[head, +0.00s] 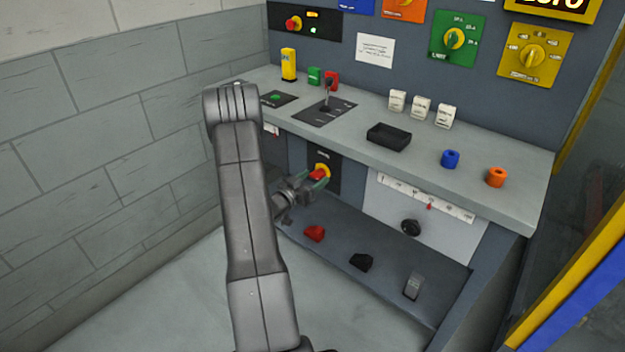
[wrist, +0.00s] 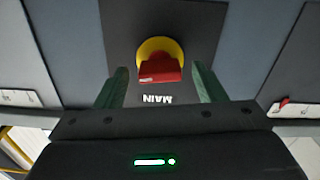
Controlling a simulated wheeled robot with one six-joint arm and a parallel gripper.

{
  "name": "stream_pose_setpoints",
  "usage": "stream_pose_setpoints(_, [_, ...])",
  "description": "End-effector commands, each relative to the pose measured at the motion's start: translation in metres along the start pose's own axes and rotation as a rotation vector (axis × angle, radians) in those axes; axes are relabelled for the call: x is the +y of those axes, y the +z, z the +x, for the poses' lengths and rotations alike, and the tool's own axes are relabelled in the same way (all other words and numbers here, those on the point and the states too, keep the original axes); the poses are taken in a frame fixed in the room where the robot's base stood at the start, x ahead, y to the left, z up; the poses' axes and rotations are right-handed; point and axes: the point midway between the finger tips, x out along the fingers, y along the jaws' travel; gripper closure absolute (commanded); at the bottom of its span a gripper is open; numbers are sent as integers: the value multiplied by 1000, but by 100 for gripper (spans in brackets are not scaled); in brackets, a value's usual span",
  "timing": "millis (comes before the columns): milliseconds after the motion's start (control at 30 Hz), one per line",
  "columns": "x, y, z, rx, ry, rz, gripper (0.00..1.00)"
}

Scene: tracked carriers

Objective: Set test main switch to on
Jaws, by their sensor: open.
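The main switch (head: 319,173) is a red handle on a yellow round base, set in a dark panel below the counter. In the wrist view the main switch (wrist: 160,67) shows upside down above the word MAIN, with its red handle pointing toward my gripper. My gripper (head: 308,182) is in front of the switch in the head view. In the wrist view its two green fingers (wrist: 158,85) are open, one on each side of the red handle, with gaps visible on both sides. Whether the fingertips reach past the handle is hard to tell.
The counter (head: 465,184) juts out above the switch, with a lever (head: 326,95) and a black tray (head: 389,136) on it. Below, a shelf holds a red pedal (head: 315,233), a black pedal (head: 361,261) and a grey pedal (head: 413,286). A black knob (head: 411,227) is to the right.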

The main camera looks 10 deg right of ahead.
Motion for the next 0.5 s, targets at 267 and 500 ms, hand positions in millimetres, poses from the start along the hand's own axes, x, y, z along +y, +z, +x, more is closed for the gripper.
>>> stream_pose_setpoints(267, [0, 0, 2, 0, 0, -1, 36])
stream_pose_setpoints(500, [0, 0, 2, 0, 0, 0, 78])
